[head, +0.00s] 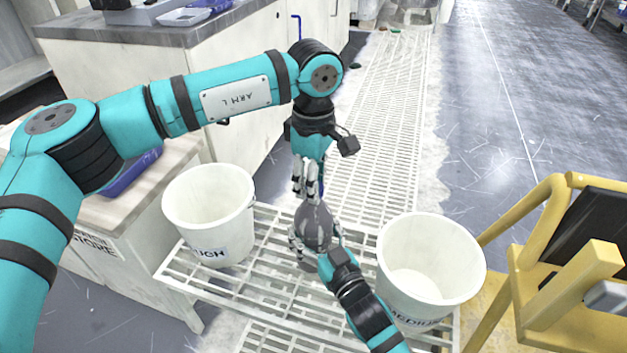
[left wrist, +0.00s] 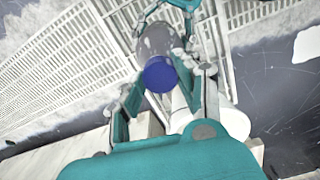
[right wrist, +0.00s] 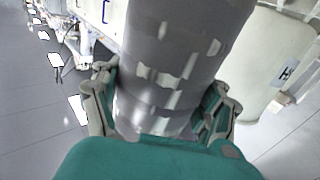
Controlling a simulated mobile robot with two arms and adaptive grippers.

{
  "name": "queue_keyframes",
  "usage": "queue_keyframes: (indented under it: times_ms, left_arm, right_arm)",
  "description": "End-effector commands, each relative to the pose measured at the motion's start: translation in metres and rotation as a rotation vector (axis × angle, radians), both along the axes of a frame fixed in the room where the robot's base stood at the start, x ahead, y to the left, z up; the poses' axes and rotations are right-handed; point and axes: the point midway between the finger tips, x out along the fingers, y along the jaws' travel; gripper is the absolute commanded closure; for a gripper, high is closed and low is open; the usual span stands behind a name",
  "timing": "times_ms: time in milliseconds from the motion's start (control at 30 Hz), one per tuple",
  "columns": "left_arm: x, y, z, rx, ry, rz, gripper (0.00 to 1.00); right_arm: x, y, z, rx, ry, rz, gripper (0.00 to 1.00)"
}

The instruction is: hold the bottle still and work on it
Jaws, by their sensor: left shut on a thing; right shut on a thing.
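The grey translucent bottle (head: 313,222) is roughly upright above the slatted rack, between the two white buckets. I cannot tell whether its base touches the slats. Its blue cap (left wrist: 160,74) shows in the left wrist view between my left fingers and is mostly hidden in the head view. My left gripper (head: 308,184) comes from above and is shut at the bottle's top; whether it grips cap or neck is unclear. My right gripper (head: 318,243) is shut around the bottle's body from the near side. The body fills the right wrist view (right wrist: 170,75) between the fingers.
A white bucket marked "ROUGH" (head: 210,205) stands left of the bottle, another marked "MEDIUM" (head: 430,262) close on the right. The slatted rack (head: 270,290) lies below. A yellow frame (head: 540,225) stands at right, a cabinet (head: 230,65) behind. Open floor (head: 500,110) lies back right.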

Motion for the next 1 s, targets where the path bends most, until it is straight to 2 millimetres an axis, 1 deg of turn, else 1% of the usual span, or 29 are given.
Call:
queue_keyframes:
  times_ms: [33,100,1000]
  left_arm:
    - [0.0002,0.0001,0.0002,0.000,0.000,0.113,1.00]
    - [0.0003,0.0001,0.0003,0.000,0.000,0.286,1.00]
    - [0.0001,0.0000,0.0017,0.002,-0.002,2.520,1.00]
  right_arm:
    - [0.0000,-0.0001,-0.0003,0.000,0.001,0.000,1.00]
    - [0.0000,-0.0001,-0.0004,0.000,0.001,0.000,1.00]
    - [0.0000,-0.0003,-0.0004,0.000,0.001,-0.001,1.00]
